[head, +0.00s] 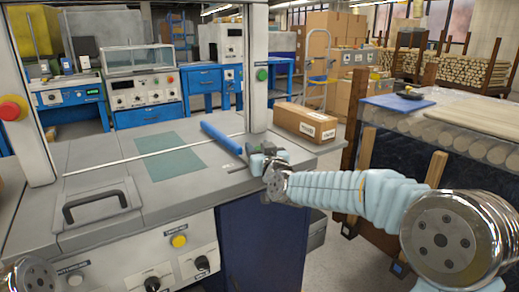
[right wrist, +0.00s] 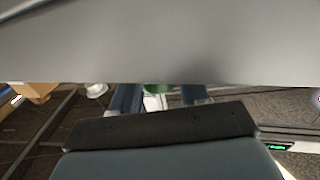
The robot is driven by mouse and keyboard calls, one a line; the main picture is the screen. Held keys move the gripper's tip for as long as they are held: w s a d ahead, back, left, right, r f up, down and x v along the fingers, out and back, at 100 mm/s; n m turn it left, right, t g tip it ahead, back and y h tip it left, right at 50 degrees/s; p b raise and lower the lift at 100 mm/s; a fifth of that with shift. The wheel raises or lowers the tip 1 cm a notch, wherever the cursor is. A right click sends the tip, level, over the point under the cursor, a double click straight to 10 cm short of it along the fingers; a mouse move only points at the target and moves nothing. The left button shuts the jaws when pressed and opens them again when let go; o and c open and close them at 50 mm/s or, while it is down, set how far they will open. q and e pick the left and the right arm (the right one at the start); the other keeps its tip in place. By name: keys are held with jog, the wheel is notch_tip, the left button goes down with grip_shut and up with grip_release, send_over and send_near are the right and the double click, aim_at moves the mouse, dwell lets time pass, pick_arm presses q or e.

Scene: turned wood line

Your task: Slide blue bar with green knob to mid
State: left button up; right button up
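The blue bar (head: 222,138) lies slantwise on the grey machine top (head: 110,155), right of a teal-green panel. Its near right end reaches my right gripper (head: 260,160), which is low over the table's right part. In the right wrist view, a green piece (right wrist: 158,87), likely the knob, shows between the two fingers of my right gripper (right wrist: 160,100). It is mostly hidden by a grey surface across the top. The fingers stand apart; I cannot tell whether they touch it. My left gripper is not in view; only part of my left arm shows at the lower left.
A teal panel (head: 169,156) lies flat on the machine top, left of the bar. A black handle (head: 95,204) stands on a lid at the left. Frame posts rise on both sides. A cardboard box (head: 305,122) sits behind my right gripper.

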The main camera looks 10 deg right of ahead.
jog(key=shift+o, duration=1)
jog(key=s+d+b, duration=0.1)
jog(key=s, duration=1.2)
jog(key=shift+s, duration=0.4)
jog(key=shift+d+f, duration=0.1)
